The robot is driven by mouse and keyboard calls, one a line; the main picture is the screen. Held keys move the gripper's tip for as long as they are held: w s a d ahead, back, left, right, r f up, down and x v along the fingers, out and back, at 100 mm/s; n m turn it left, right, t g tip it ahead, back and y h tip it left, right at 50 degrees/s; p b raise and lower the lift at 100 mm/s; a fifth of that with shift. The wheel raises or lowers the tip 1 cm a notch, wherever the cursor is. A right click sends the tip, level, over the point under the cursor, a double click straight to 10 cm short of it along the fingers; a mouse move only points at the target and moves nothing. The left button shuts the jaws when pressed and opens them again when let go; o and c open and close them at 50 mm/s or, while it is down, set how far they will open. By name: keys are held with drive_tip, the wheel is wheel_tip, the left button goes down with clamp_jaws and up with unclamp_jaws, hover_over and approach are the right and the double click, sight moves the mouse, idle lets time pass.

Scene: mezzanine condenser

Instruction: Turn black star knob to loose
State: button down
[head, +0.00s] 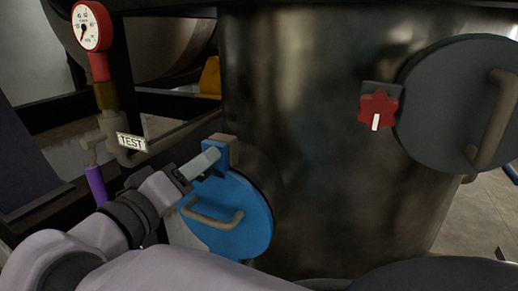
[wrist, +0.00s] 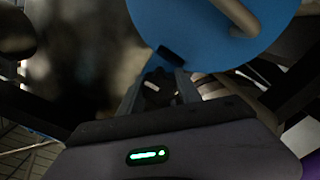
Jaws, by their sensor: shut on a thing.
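The black star knob (wrist: 156,92) shows in the wrist view between my fingers, dark and small, with a pale mark on it. My gripper (wrist: 158,88) is shut on it, one finger on each side. The knob sits at the edge of a round blue cover (wrist: 205,35). In the head view my gripper (head: 197,165) reaches the upper left of the blue cover (head: 235,218), at its blue tab (head: 217,158). The knob is hidden there behind my fingers. Which way the knob is turned is hard to read.
A red star knob (head: 378,108) with a white mark sits beside a dark round cover (head: 465,100) on the large dark tank (head: 320,150). Pipework with a gauge (head: 91,27), a TEST tag (head: 131,142) and a purple lever (head: 96,184) stands left of my gripper.

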drive_tip(key=n+p, duration=0.2)
drive_tip(key=n, duration=0.2)
drive_tip(key=shift+r+n+p, duration=0.15)
drive_tip(key=shift+n+p, duration=0.15)
drive_tip(key=shift+p, duration=0.05)
drive_tip(key=n+p, duration=0.3)
drive_tip(key=n, duration=0.1)
drive_tip(key=shift+n+p, duration=0.3)
drive_tip(key=shift+p, duration=0.1)
drive_tip(key=n+p, duration=0.6)
drive_tip(key=n, duration=0.1)
drive_tip(key=n+p, duration=0.1)
drive_tip(key=p, duration=0.1)
drive_tip(key=shift+f+n+p, duration=0.2)
drive_tip(key=shift+n+p, duration=0.1)
drive_tip(key=shift+n, duration=0.1)
drive_tip(key=shift+f, duration=0.1)
drive_tip(key=c, duration=0.8)
unclamp_jaws()
drive_tip(key=shift+w, duration=0.1)
drive_tip(key=shift+c, duration=0.2)
